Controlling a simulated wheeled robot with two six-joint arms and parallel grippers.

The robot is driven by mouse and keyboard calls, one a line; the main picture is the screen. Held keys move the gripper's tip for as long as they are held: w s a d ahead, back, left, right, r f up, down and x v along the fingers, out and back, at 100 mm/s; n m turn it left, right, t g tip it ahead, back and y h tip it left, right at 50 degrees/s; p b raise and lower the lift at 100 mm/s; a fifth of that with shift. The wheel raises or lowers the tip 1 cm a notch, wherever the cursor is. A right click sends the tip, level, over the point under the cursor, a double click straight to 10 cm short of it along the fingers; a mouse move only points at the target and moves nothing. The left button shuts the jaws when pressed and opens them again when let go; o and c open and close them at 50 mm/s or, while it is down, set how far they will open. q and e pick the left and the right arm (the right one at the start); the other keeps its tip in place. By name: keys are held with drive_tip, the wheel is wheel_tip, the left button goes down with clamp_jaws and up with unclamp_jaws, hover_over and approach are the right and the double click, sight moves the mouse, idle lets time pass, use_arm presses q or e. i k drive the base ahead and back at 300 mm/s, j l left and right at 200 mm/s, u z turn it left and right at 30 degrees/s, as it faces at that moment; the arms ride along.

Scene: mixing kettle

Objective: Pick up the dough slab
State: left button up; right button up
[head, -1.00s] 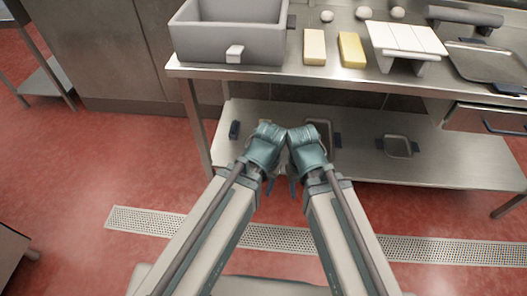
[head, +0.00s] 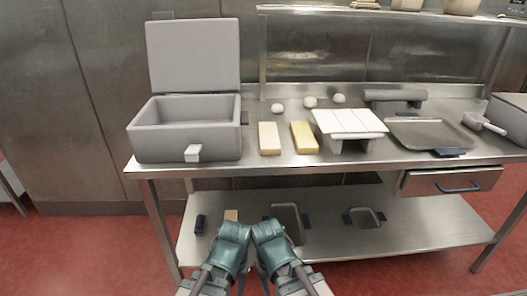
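A pale cream block (head: 269,138) lies flat on the steel table near its front edge, and a yellow block (head: 304,137) lies just to its right. The cream block looks most like the dough slab, but I cannot be sure. My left gripper (head: 233,236) and my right gripper (head: 268,236) are side by side at the bottom of the head view, nearer than the table and apart from both blocks. Their fingers are mostly hidden, so I cannot tell whether they are open or shut. I see nothing held.
A grey open-lidded box (head: 187,130) stands left of the blocks. A white slatted stand (head: 348,124), a rolling pin (head: 395,95) and a grey tray (head: 430,134) are to the right. Several pale balls (head: 310,102) lie behind. A lower shelf (head: 420,225) holds small items.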

sight(305, 143)
drive_tip(key=i+j, duration=0.35)
drive_tip(key=j, duration=0.2)
drive_tip(key=j+z, duration=0.1)
drive_tip(key=z, duration=0.15)
drive_tip(key=i+j+z, duration=0.1)
drive_tip(key=z, duration=1.35)
